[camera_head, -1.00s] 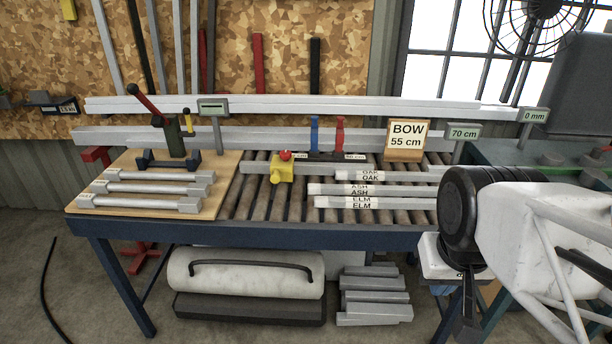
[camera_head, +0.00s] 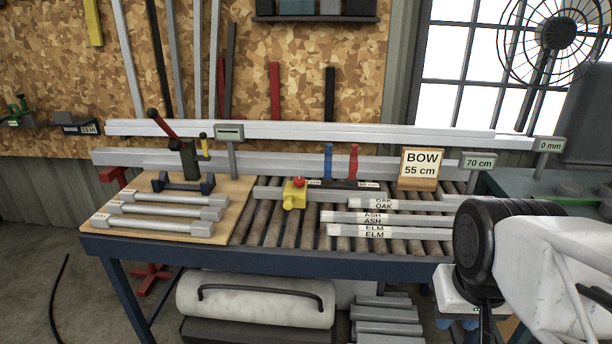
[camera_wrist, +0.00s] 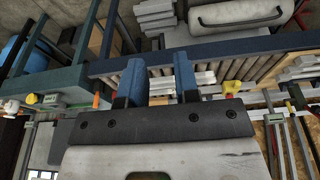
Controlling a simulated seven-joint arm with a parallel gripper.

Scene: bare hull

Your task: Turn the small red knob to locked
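The small red knob (camera_head: 299,182) sits on top of a yellow block (camera_head: 294,198), which is on a grey bar at the middle of the roller bench. In the wrist view the yellow block (camera_wrist: 233,86) shows to the right of my fingers, with a red part (camera_wrist: 229,96) on it. Any lock marking on the knob is too small to read. My gripper (camera_wrist: 157,76) has two blue fingers set well apart, with nothing held between them. It is away from the knob. In the head view my arm is at the right, and the fingers cannot be made out.
A blue and a red upright handle (camera_head: 353,162) stand right of the knob. Labelled bars (camera_head: 375,217) lie in front on the rollers. A wooden board (camera_head: 238,194) with grey bars and a red-handled lever tool (camera_head: 188,150) is left. A BOW sign (camera_head: 420,168) stands right.

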